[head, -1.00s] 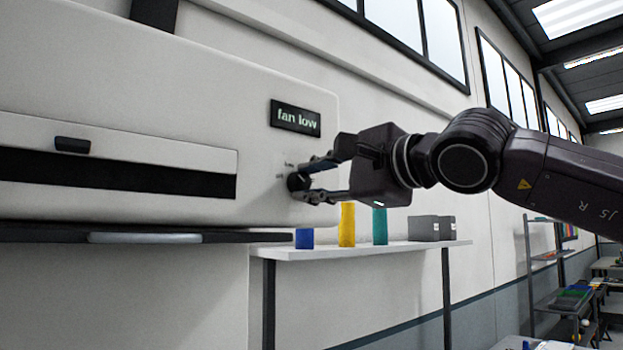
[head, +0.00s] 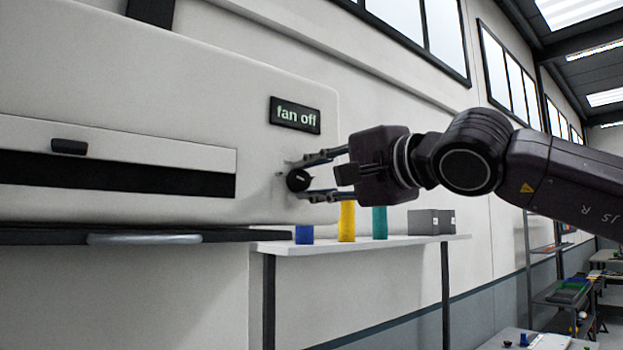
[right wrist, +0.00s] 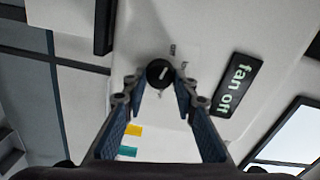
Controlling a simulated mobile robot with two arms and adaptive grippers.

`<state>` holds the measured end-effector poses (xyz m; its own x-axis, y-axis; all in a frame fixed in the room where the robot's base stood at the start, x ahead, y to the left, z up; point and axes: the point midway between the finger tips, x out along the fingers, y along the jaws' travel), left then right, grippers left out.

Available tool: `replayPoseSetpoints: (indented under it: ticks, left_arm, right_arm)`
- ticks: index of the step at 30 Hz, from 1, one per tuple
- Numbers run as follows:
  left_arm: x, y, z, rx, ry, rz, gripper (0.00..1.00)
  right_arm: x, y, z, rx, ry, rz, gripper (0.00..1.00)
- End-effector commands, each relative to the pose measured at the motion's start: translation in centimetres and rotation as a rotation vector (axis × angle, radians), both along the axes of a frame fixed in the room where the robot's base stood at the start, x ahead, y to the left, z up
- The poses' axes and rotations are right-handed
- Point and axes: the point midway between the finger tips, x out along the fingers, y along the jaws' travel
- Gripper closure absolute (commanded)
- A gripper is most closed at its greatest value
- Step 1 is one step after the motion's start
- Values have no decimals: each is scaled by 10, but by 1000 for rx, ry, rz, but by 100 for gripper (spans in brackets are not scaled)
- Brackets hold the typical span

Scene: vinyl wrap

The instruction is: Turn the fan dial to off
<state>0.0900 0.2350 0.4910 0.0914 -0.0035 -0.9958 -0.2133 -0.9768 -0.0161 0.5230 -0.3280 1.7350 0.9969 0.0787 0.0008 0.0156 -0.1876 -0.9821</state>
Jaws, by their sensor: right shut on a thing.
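The fan dial (head: 298,180) is a small black round knob on the front of a large white machine (head: 200,90). In the right wrist view the dial (right wrist: 159,73) shows a white pointer mark. A black display (head: 295,115) above the dial reads "fan off"; it also shows in the right wrist view (right wrist: 238,85). My right gripper (head: 303,179) reaches in from the right, its two fingers on either side of the dial, shut on it. My left gripper is not in view.
A dark ledge (head: 50,237) runs below the machine's front.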

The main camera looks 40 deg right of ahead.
Motion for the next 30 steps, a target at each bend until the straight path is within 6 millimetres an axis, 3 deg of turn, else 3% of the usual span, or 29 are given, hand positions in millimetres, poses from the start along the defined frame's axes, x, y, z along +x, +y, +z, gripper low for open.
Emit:
replayPoseSetpoints:
  ticks: [6,7,12,23,30]
  left_arm:
    - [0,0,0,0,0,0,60]
    - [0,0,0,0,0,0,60]
    - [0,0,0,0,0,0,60]
    - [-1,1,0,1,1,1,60]
    - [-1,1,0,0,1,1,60]
  right_arm:
    - [0,0,-1,-1,2,0,98]
    - [0,0,-1,-1,2,0,73]
    - [0,0,-1,-1,2,0,56]
    - [-4,0,0,0,-1,0,56]
    - [-37,-3,2,0,-5,1,56]
